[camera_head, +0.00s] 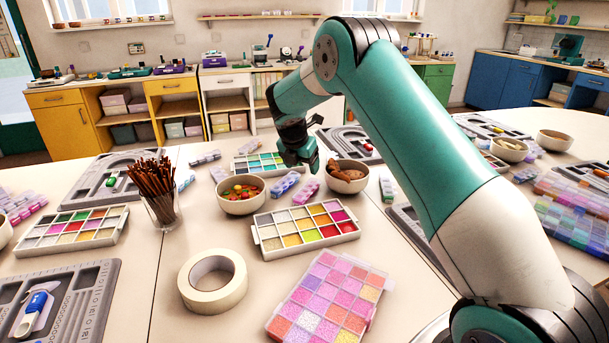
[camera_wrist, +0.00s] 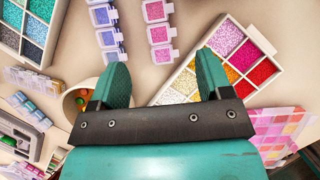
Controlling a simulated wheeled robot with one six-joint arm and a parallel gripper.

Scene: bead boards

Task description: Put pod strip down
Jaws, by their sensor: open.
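A pink pod strip (camera_head: 306,192) lies on the table between two bowls, and a blue-purple pod strip (camera_head: 284,184) lies just left of it. In the wrist view the pink strip (camera_wrist: 160,34) lies beyond the gap between my fingers, and the blue strip (camera_wrist: 108,30) is to its left. Both lie apart from each other. My gripper (camera_head: 299,163) hangs above the table close to these strips. In the wrist view its two fingers (camera_wrist: 160,74) are spread wide with nothing between them. I cannot tell which strip the task means.
A bowl of coloured beads (camera_head: 241,207) stands left of the strips, and a bowl of brown pieces (camera_head: 346,188) stands right. A white compartment tray (camera_head: 312,248) lies in front. A tape roll (camera_head: 212,282), a cup of brown sticks (camera_head: 163,209) and a pink bead box (camera_head: 330,298) are nearer.

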